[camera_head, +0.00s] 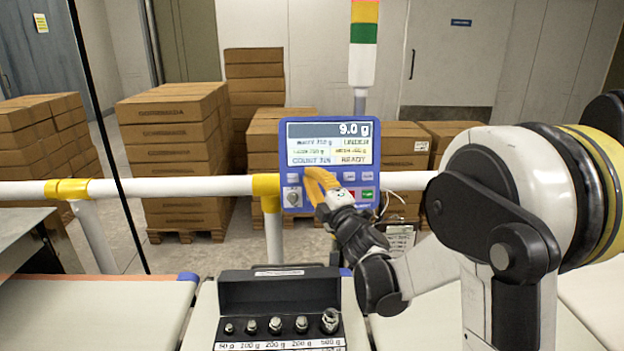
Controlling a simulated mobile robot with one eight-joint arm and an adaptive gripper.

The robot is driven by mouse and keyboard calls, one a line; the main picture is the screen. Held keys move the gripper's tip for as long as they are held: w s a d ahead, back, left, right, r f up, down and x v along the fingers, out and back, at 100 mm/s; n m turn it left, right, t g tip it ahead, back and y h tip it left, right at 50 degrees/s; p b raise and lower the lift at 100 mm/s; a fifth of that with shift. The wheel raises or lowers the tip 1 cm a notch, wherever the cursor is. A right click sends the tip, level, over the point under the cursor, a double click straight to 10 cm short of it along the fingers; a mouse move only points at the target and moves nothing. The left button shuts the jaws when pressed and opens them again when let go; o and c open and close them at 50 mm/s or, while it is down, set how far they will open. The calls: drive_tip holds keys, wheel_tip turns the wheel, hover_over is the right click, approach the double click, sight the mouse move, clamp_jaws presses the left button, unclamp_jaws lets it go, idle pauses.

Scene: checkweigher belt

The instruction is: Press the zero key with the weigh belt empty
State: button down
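The blue control panel (283,140) stands behind the belts. Its screen (330,146) reads 9.0 g, with UNDER, COUNT and READY among the smaller lines. A row of small keys (349,176) runs below the screen, with green and red keys and a round knob lower down. The middle belt section (203,318) is pale and largely hidden by a weight box and my arm.
A black case (233,294) of several metal weights stands at the front middle. A white rail (160,187) with yellow joints runs behind the belts. A light tower (363,50) rises behind the panel. Carton stacks (172,150) stand farther back. The left belt (90,310) is clear.

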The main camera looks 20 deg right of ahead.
drive_tip(key=shift+w+d+f, duration=0.1)
drive_tip(key=shift+w, duration=0.3)
idle(0.4)
drive_tip(key=shift+s, duration=0.1)
drive_tip(key=shift+s+r, duration=0.2)
drive_tip(key=shift+s, duration=0.5)
drive_tip(key=shift+s+a+r+p, duration=0.15)
drive_tip(key=shift+s+a+r, duration=0.1)
drive_tip(key=shift+s, duration=0.55)
drive_tip(key=shift+s+a+r+p, duration=0.15)
drive_tip(key=shift+s+a+r, duration=0.05)
drive_tip(key=shift+s, duration=0.6)
drive_tip(key=shift+s+a+r+p, duration=0.15)
drive_tip(key=shift+s+a+r, duration=0.1)
drive_tip(key=shift+s, duration=0.55)
drive_tip(key=shift+d, duration=0.1)
